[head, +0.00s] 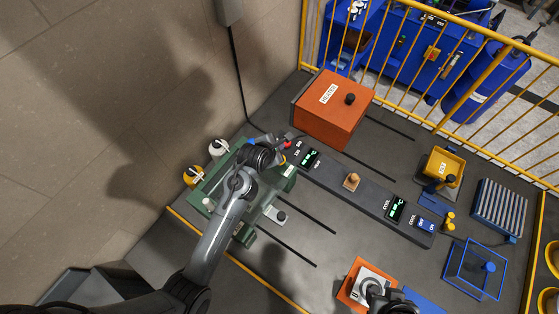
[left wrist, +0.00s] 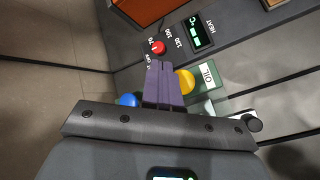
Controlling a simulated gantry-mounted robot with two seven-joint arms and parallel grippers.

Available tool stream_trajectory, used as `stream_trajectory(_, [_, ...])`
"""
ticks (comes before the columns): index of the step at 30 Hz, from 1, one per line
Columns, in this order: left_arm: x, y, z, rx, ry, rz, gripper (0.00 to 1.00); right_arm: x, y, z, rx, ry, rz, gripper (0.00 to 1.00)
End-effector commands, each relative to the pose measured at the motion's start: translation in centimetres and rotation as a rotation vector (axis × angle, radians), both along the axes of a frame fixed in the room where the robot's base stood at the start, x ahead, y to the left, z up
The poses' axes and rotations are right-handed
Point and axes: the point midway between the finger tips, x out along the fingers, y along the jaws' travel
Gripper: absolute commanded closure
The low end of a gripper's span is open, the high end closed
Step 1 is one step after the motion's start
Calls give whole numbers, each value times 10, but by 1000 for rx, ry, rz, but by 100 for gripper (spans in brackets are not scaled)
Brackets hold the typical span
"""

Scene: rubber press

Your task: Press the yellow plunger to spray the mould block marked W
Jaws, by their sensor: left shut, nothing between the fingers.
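The yellow plunger (left wrist: 184,82) stands in the left wrist view beside the OIL label (left wrist: 207,77). My left gripper (left wrist: 158,68) is shut and empty, its purple fingers just left of the plunger; I cannot tell whether they touch it. A blue plunger (left wrist: 128,100) shows on the fingers' other side. In the head view, my left gripper (head: 284,142) is over the far end of the green station (head: 283,184). A grey block with a black knob (head: 275,215) sits at the station's near side; no W is readable. My right gripper (head: 385,295) is at the bottom edge, its jaws unclear.
A red knob (left wrist: 158,46) and the heat display (left wrist: 200,32) lie just beyond my left fingers. The orange heater (head: 330,112) stands behind the control strip (head: 330,178). A pale block (head: 372,279) sits on an orange plate. White (head: 218,147) and yellow (head: 193,176) containers stand left.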

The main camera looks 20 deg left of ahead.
Motion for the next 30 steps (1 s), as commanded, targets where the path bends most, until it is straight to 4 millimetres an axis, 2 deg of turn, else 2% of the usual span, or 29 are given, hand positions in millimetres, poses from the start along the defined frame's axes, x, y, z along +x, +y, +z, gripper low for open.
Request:
stream_trajectory(1, [0, 0, -13, 1, -1, 0, 100, 0, 0, -13, 0, 0, 0, 57])
stream_trajectory(7, [0, 0, -36, 2, -2, -2, 100, 0, -1, -39, -3, 1, 2, 57])
stream_trajectory(17, [0, 0, -56, -1, 1, 0, 100, 0, -2, -45, -11, 1, 6, 57])
stream_trajectory(30, [0, 0, -57, 0, 0, 0, 100, 0, -2, -44, -7, 1, 3, 57])
